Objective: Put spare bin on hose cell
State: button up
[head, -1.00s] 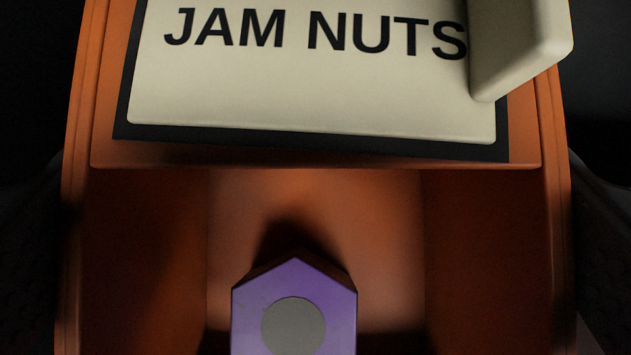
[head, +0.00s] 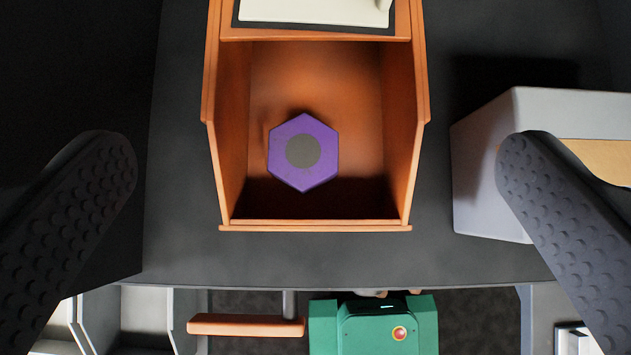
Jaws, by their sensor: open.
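An orange open-topped bin (head: 315,225) stands on a dark shelf in the head view, with a pale label plate (head: 305,10) at its top edge, cut off by the frame. A purple hexagonal piece with a grey round centre (head: 303,178) lies inside it. My gripper (head: 315,155) is open and empty. Its two dark, studded fingers are wide apart, one to each side of the bin, and do not appear to touch it. No writing naming a spare bin or hose cell is readable now.
A light grey box (head: 485,175) with a tan inside stands right of the bin, partly behind my right finger. Beyond the dark shelf's edge (head: 340,275) are an orange bar handle (head: 245,325), a green block with a round button (head: 388,330) and pale grey compartments (head: 145,310).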

jog(key=shift+s+r, duration=0.4)
jog(key=shift+r, duration=0.05)
dwell(0.6)
jog(key=shift+a, duration=0.1)
